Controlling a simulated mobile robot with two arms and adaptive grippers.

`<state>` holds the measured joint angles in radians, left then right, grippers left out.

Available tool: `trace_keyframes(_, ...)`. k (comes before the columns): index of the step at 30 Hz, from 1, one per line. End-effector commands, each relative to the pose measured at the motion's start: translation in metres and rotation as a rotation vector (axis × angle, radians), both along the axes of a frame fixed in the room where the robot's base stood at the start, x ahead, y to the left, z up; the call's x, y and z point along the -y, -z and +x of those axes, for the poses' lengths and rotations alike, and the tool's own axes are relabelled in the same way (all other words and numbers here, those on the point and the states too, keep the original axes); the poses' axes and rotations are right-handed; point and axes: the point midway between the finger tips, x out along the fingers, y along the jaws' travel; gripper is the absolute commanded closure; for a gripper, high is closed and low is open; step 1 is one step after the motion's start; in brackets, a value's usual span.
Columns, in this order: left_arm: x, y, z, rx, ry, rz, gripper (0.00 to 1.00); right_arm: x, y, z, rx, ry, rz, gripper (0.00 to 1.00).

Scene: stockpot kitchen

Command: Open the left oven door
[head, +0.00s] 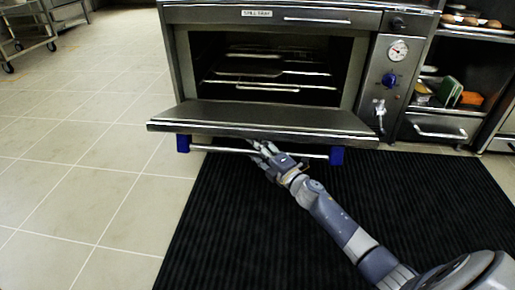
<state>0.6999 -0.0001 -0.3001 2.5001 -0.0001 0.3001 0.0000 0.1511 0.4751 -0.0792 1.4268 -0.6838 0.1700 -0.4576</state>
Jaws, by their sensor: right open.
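The oven (366,75) stands ahead with its door (255,117) folded down to about level. The dark cavity and its wire racks (270,72) show inside. The door handle, a light bar (225,150) with blue end brackets, hangs under the door's front edge. My right gripper (260,148) is at the middle of the handle bar, with its fingers just under the door edge. The jaws are open; whether they touch the bar cannot be told. My left gripper is not in view.
A control panel with a gauge (398,50) and blue knob (389,80) is right of the cavity. Shelves with trays and food (470,95) stand further right. A black ribbed mat (240,215) covers the floor in front. Tiled floor (80,150) at left is clear; a wheeled cart (28,40) stands far left.

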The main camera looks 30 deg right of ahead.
Motion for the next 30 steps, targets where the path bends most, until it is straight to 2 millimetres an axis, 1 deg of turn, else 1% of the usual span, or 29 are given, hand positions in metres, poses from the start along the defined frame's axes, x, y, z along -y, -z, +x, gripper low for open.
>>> trace_keyframes(8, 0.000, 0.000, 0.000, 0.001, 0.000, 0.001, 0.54, 0.000, 0.000, -0.001, 0.002, -0.001, 0.001, 0.58)
trace_keyframes(30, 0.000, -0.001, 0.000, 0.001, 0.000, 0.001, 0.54, 0.019, 0.033, -0.038, -0.001, 0.000, 0.002, 0.58)
